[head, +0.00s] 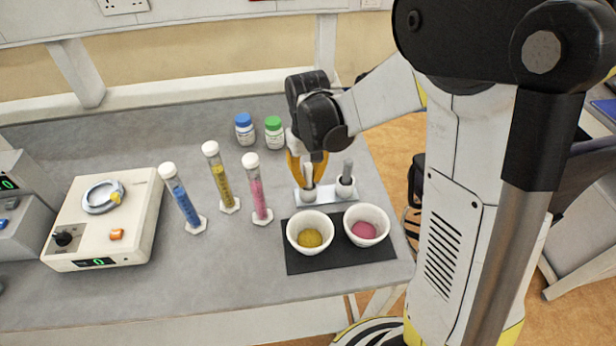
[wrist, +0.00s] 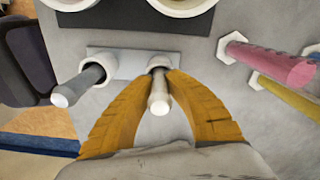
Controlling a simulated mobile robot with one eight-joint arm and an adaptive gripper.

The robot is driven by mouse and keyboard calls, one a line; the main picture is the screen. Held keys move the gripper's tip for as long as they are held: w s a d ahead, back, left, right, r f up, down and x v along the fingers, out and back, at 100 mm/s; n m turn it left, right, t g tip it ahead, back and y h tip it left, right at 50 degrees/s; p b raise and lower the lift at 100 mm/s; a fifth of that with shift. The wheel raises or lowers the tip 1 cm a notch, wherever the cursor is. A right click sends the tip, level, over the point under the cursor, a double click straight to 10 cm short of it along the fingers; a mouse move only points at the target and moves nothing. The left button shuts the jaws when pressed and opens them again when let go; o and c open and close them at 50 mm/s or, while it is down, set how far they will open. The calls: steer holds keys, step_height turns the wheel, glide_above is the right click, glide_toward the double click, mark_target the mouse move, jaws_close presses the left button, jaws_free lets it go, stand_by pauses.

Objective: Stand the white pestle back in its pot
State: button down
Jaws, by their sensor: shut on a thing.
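The white pestle (head: 308,172) stands about upright in the head view, between the yellow fingers of my gripper (head: 308,184). In the wrist view the pestle (wrist: 158,98) points toward the camera, with a finger of my gripper (wrist: 160,80) on each side, shut on it. Its lower end is at the mouth of its white pot (head: 309,195), which also shows in the wrist view (wrist: 159,61). The fingers partly hide the pot, so I cannot tell how deep the pestle sits.
A grey pestle (head: 347,170) stands in the neighbouring pot (head: 345,188) on the same pale base (head: 327,195). Two white bowls with yellow (head: 310,220) and pink (head: 366,213) powder stand in front on a dark mat (head: 340,258). Several filled cylinders (head: 257,188) stand left.

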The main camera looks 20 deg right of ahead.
steer(key=c, duration=1.4)
jaws_free()
steer(key=shift+o, duration=0.2)
steer(key=shift+r, duration=0.1)
step_height(320, 180, up, 12)
steer(key=shift+f, duration=0.1)
steer(key=s+t+b, duration=0.2)
steer(key=s+t, duration=0.5)
steer(key=s, duration=0.7)
steer(key=shift+f+m, duration=0.2)
steer(key=shift+m, duration=0.2)
